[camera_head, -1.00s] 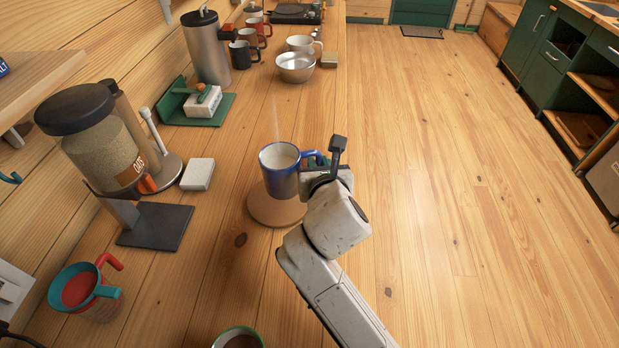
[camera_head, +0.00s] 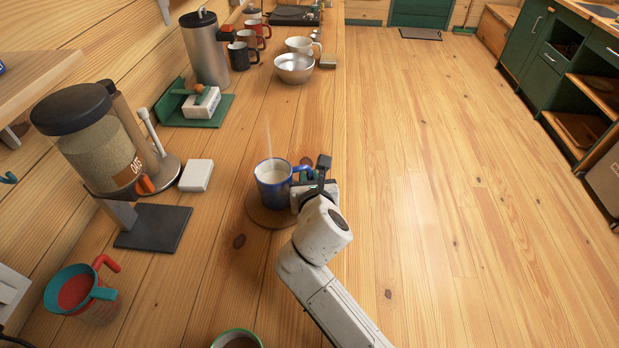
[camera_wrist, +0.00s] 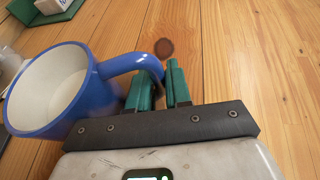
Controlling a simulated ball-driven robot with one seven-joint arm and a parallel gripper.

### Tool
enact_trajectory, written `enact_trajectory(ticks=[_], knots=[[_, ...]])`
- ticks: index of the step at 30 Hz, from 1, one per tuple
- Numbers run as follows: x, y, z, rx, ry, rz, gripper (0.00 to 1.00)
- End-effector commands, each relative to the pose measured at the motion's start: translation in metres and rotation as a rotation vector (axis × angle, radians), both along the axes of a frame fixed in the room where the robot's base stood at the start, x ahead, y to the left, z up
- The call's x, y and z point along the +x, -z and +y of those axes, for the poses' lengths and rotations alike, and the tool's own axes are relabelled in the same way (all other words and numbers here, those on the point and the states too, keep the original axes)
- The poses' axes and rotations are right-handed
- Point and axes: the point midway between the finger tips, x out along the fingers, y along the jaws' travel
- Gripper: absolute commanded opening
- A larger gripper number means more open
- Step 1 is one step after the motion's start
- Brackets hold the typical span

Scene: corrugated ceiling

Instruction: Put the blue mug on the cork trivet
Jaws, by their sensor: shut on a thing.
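The blue mug (camera_head: 272,188) is upright with a pale inside, over the round cork trivet (camera_head: 257,211) on the wooden counter. Its base is very low over the trivet; I cannot tell whether it touches. My gripper (camera_head: 306,178) is at the mug's right side, shut on its handle. In the wrist view the blue mug (camera_wrist: 78,100) is at the left, and its handle runs between the green fingers of my gripper (camera_wrist: 162,86). The mug hides part of the trivet in the head view.
A jar on a dark stand (camera_head: 152,228) and a small white box (camera_head: 196,175) are left of the trivet. A teal-rimmed red cup (camera_head: 80,292) and a green-rimmed mug (camera_head: 237,339) are nearer. A metal bowl (camera_head: 294,70) and several mugs stand farther back. The counter's right edge is close.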

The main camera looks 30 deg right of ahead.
Motion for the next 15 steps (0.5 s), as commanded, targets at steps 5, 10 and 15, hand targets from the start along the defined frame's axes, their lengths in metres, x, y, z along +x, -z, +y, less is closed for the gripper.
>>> enact_trajectory(ticks=[5, 10, 15], knots=[[0.0000, 0.0002, 0.0001, 0.000, 0.000, 0.000, 0.34], [-0.0001, 0.0001, 0.0001, 0.000, 0.000, 0.000, 0.44], [-0.0001, -0.0006, 0.0000, 0.000, 0.000, 0.000, 0.44]])
